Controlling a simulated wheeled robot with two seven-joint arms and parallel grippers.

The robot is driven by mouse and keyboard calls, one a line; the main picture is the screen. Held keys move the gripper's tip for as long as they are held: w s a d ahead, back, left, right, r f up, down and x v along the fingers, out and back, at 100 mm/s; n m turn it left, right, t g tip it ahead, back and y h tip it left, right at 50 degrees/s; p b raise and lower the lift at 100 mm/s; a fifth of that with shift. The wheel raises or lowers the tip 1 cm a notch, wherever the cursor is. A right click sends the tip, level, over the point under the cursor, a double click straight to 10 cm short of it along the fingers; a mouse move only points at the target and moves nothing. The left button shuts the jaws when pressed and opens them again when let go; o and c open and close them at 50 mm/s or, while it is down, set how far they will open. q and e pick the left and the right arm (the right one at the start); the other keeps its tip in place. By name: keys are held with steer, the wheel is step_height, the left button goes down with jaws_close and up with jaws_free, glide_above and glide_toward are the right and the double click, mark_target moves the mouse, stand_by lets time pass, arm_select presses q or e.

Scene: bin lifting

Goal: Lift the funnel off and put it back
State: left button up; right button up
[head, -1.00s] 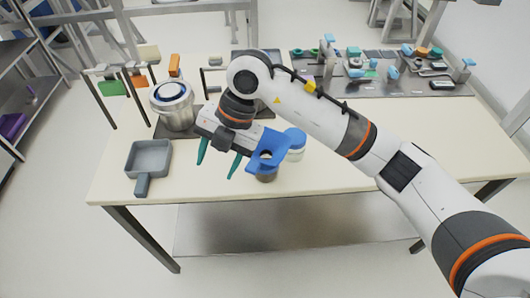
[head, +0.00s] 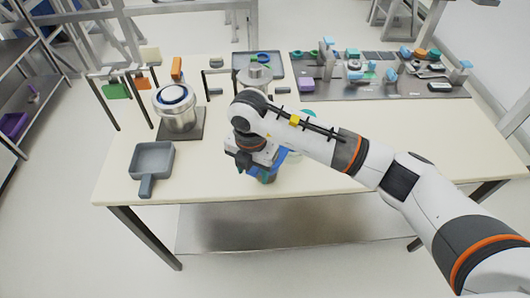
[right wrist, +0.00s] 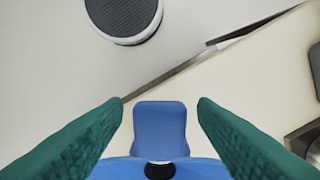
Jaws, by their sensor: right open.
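The blue funnel (head: 282,158) is near the table's front edge, over a small container largely hidden by my arm. In the right wrist view, the funnel's flat blue tab (right wrist: 160,120) points up between the two green fingers, with a dark round opening at the bottom edge. My right gripper (head: 254,172) is at the funnel; its fingers are open on either side of the tab, with a gap showing on both sides. My left gripper is not in view.
A grey square pan (head: 152,158) lies at the left front of the table (head: 400,150). A silver pot (head: 177,108) stands on a dark plate behind it. A metal tray (head: 385,90) with several small parts is at the back right. The right front is clear.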

steer(key=shift+f, duration=1.25)
steer(key=c, duration=1.1)
steer(key=shift+r, duration=0.1)
step_height(320, 180, up, 9)
steer(key=shift+r+b, duration=0.15)
steer(key=shift+b, duration=1)
steer(key=shift+r, duration=0.65)
steer(key=shift+r+p, duration=1.4)
steer(key=shift+r, duration=0.75)
